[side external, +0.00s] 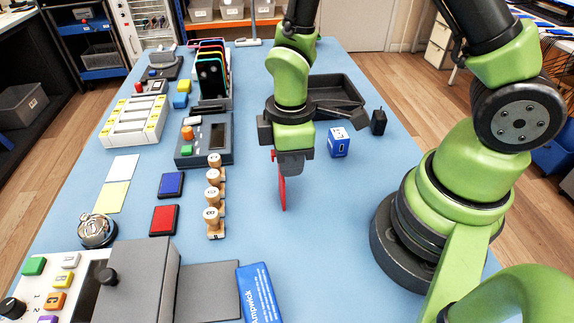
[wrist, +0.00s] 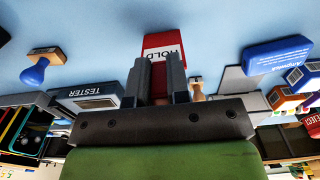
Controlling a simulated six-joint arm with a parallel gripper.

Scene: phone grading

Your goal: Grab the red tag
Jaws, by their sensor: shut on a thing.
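The red tag (side external: 282,188) hangs upright below my gripper (side external: 276,156) in the side view, over the blue table. In the wrist view the red tag (wrist: 163,45) shows a white band with the word HOLD, and my gripper (wrist: 161,62) is shut on it. The fingers cover part of the tag. In the side view its lower end is close to the table, and I cannot tell whether it touches.
Several wooden stamps (side external: 213,190) stand left of the tag, with a red ink pad (side external: 164,220) and a blue ink pad (side external: 171,185) beyond. A grey tester (side external: 204,138), a blue box (side external: 338,142) and a black tray (side external: 335,92) stand behind. The table (side external: 330,240) is clear in front.

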